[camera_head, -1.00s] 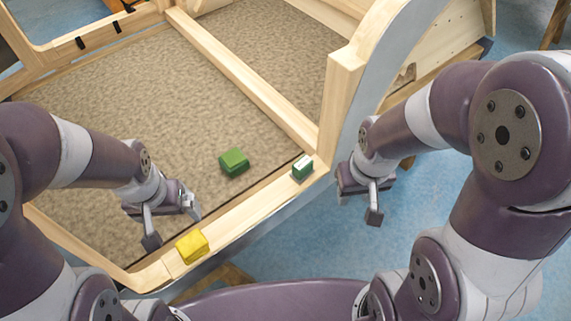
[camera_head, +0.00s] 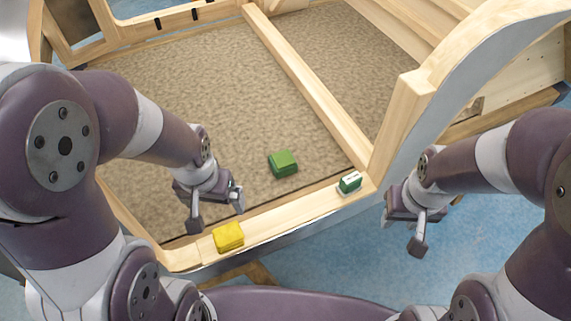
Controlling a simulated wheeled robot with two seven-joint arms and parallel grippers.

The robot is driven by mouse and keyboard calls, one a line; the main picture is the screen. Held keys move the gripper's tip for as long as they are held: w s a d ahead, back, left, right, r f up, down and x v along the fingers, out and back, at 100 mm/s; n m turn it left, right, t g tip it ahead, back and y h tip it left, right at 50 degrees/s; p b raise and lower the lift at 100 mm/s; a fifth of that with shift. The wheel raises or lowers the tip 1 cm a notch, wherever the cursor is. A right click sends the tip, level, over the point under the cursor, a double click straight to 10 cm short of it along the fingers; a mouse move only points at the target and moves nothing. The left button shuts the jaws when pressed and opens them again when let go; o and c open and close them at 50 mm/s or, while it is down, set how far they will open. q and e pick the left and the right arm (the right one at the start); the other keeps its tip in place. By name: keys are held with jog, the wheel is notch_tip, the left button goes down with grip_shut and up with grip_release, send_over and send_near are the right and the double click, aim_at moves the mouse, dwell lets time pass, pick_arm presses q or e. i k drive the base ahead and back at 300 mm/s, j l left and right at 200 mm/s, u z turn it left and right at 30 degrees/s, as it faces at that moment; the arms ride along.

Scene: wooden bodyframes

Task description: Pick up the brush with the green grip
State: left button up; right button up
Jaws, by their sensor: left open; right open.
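The brush with the green grip (camera_head: 349,183) rests on the front wooden rail, near the corner where the curved side panel rises. Its top is green with a pale mark and its lower part is whitish. My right gripper (camera_head: 428,232) is open and empty, to the right of the brush, outside the frame and over the blue floor. My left gripper (camera_head: 217,211) is open and empty, left of the brush and above the left part of the front rail.
A green block (camera_head: 283,164) lies on the brown carpet-like panel (camera_head: 200,90) inside the wooden frame. A yellow block (camera_head: 228,237) sits on the front rail (camera_head: 285,217) near my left gripper. The tall curved side panel (camera_head: 420,110) stands beside the brush. Blue floor (camera_head: 340,255) is clear in front.

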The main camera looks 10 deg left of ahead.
aim_at(350, 184)
jog(key=k+j+u, duration=0.15)
jog(key=k+u, duration=0.25)
jog(key=k, duration=0.25)
jog(key=i+l+u, duration=0.1)
jog(key=l+u, duration=0.15)
jog(key=u, duration=0.2)
jog(key=l+u, duration=0.25)
jog(key=u, duration=0.2)
jog(key=i+l+u, duration=0.1)
jog(key=l+u, duration=0.2)
jog(key=u, duration=0.2)
jog(key=l+u, duration=0.25)
jog(key=u, duration=0.2)
jog(key=k+l+u, duration=0.1)
jog(key=l+u, duration=0.15)
jog(key=u, duration=0.2)
jog(key=k+l, duration=0.15)
jog(key=l, duration=0.15)
jog(key=k+l, duration=0.1)
jog(key=l, duration=0.25)
jog(key=k+l, duration=0.15)
jog(key=l, duration=0.15)
jog(key=k+l, duration=0.1)
jog(key=l, duration=0.25)
